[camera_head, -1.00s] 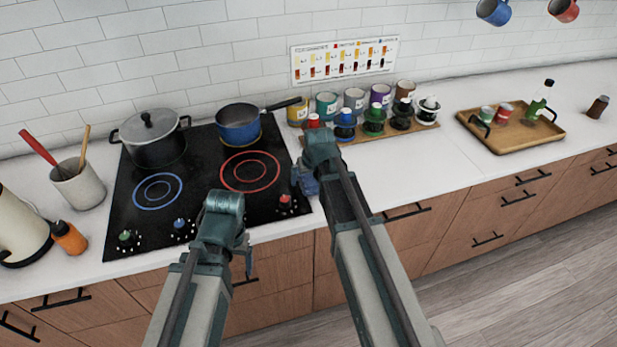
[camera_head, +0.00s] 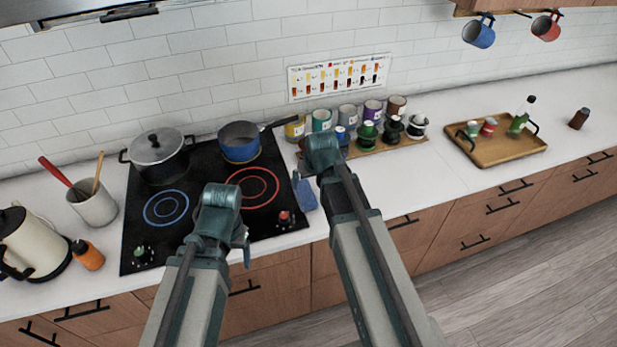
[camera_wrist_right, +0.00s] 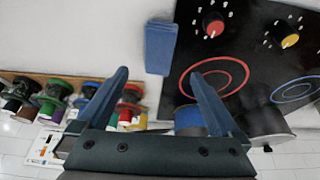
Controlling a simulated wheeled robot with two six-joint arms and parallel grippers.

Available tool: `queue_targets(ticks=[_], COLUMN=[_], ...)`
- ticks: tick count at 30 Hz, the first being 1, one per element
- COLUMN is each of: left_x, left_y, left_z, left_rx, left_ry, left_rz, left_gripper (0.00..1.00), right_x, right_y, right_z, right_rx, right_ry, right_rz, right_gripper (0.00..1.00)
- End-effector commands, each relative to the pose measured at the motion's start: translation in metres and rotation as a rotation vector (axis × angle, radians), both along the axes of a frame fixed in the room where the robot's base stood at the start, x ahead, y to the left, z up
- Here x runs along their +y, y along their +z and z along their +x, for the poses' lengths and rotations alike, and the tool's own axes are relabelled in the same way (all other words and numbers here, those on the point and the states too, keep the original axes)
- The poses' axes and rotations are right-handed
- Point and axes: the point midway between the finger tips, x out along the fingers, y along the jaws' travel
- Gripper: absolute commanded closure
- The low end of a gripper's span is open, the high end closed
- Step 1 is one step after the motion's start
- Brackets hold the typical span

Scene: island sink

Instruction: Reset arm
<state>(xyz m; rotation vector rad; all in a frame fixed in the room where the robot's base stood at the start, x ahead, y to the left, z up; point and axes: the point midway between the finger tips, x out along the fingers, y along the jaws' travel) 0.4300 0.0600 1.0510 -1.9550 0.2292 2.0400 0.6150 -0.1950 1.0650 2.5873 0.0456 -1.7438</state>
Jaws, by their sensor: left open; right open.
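My left gripper (camera_head: 243,252) is mostly hidden behind its own forearm, in front of the stove's near edge. Only a small part of a finger shows, and I see nothing held in it. My right gripper (camera_head: 298,180) hangs beyond its wrist near the stove's right edge, partly hidden by the arm. In the right wrist view its two fingers (camera_wrist_right: 158,75) are spread wide with nothing between them. A folded blue cloth (camera_wrist_right: 160,47) lies on the counter just past the fingertips; it also shows in the head view (camera_head: 307,197).
The black stove (camera_head: 165,235) holds a steel pot (camera_head: 158,160) and a blue pan (camera_head: 239,145). Several jars stand on a wooden board (camera_head: 385,149) behind the right arm. A tray (camera_head: 500,152) sits further right.

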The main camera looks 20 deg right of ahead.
Motion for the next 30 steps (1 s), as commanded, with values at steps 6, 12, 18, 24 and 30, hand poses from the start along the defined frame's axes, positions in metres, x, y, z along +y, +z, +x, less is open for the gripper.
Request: queue_targets(ticks=[6, 12, 18, 24, 30], left_x=[0.000, 0.000, 0.000, 0.000, 0.000], left_y=[0.001, 0.000, -0.008, -0.027, -0.053], left_z=[0.000, 0.000, 0.000, 0.000, 0.000], left_rx=[0.000, 0.000, 0.000, 0.000, 0.000], left_ry=[0.000, 0.000, 0.000, -0.001, -0.001], left_rz=[0.000, 0.000, 0.000, 0.000, 0.000], left_gripper=[0.21, 0.21, 0.21, 0.21, 0.21], right_x=[0.000, 0.000, 0.000, 0.000, 0.001], right_y=[0.001, 0.000, -0.008, -0.027, -0.053], right_z=[-0.001, 0.000, 0.003, 0.010, 0.020], right_rx=[0.000, 0.000, 0.000, 0.000, 0.000], right_ry=[0.000, 0.000, 0.000, 0.000, 0.000], right_rz=[0.000, 0.000, 0.000, 0.000, 0.000], right_gripper=[0.00, 0.00, 0.00, 0.00, 0.00])
